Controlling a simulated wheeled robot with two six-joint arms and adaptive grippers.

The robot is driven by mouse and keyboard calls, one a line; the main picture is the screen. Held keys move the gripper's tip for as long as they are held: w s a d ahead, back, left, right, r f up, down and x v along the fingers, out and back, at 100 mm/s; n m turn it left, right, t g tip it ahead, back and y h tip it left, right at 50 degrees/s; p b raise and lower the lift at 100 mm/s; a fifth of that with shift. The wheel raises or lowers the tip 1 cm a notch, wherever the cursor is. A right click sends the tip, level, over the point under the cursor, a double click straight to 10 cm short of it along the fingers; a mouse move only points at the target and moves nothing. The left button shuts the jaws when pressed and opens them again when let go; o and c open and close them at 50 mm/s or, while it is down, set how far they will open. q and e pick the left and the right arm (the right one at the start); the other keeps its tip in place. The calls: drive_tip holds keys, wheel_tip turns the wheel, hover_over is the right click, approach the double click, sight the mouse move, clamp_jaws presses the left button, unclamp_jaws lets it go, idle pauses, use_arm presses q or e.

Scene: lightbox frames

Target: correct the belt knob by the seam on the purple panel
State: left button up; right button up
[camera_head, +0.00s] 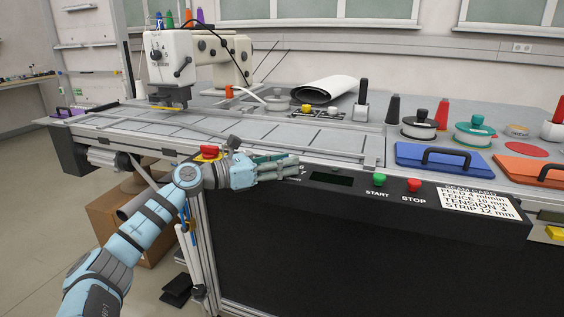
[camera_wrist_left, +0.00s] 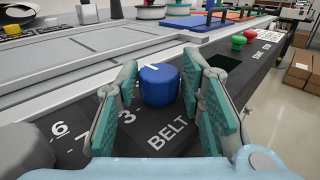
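The blue belt knob (camera_wrist_left: 159,86) stands on the black console front above the printed word BELT in the left wrist view. A white mark shows on its top; I cannot tell the exact number it points to. Printed numbers such as 3 and 6 lie left of it. My left gripper (camera_wrist_left: 160,66) has its teal-padded fingers on both sides of the knob, with small gaps. In the head view my left gripper (camera_head: 288,167) is at the console's front, hiding the knob. A white seam card (camera_head: 482,201) lists feed, fence, tension and strip. A purple panel (camera_head: 66,112) sits far left. My right gripper is out of view.
Green START (camera_head: 379,181) and red STOP (camera_head: 413,185) buttons are right of the gripper. Blue (camera_head: 441,160) and orange (camera_head: 530,170) panels with black handles lie behind. A sewing machine (camera_head: 170,60) stands at back left.

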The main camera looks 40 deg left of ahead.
use_arm(q)
drive_tip(key=shift+o, duration=0.9)
drive_tip(key=shift+r, duration=0.1)
drive_tip(key=shift+r, duration=0.25)
wheel_tip(320, 180, up, 10)
drive_tip(key=shift+f, duration=0.25)
